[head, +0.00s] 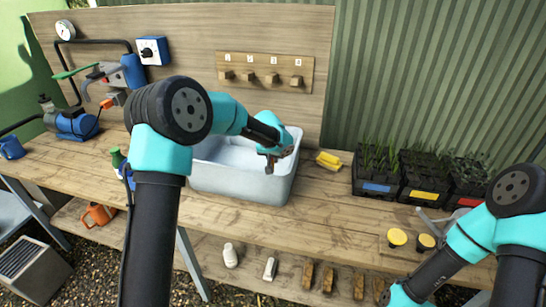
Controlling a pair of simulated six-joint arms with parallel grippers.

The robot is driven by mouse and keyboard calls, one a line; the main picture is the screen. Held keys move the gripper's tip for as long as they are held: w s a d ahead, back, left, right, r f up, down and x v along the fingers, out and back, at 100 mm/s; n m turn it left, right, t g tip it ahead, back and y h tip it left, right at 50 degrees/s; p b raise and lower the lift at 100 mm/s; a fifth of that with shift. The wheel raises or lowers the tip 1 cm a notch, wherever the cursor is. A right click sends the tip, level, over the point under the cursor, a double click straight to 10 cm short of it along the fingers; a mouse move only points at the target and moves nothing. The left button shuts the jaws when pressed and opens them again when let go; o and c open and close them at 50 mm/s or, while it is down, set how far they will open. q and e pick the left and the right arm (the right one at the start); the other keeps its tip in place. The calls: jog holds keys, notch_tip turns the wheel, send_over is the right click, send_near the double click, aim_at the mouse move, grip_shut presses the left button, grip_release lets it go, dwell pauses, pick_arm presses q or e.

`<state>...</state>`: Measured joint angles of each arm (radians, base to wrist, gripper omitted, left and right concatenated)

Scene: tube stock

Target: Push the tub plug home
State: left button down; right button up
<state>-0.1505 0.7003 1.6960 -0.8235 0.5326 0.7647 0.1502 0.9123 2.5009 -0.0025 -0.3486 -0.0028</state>
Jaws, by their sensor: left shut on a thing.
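A pale blue-white tub (240,185) stands on the wooden bench. My left gripper (271,161) reaches over the tub's right part, pointing down, with its fingers inside the rim's outline. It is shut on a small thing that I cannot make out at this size. No plug can be told apart in the tub; the near wall and my arm hide part of its floor. My right arm comes in at the lower right and runs down to the bottom edge; its gripper is out of the picture.
A yellow block (328,160) lies right of the tub. Dark trays of seedlings (376,187) stand at the right back. Yellow-topped pieces (397,237) sit near the right front. A blue pump (72,122) stands at the left. Bare bench lies in front of the tub.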

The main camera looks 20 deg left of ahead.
pick_arm(q)
jog(key=shift+f, duration=0.4)
dwell(0.6)
dwell(0.4)
jog(key=c, duration=1.1)
grip_release()
jog(key=shift+o, duration=0.2)
jog(key=shift+r, duration=0.1)
jog(key=v, duration=1.7)
jog(key=shift+s, duration=0.15)
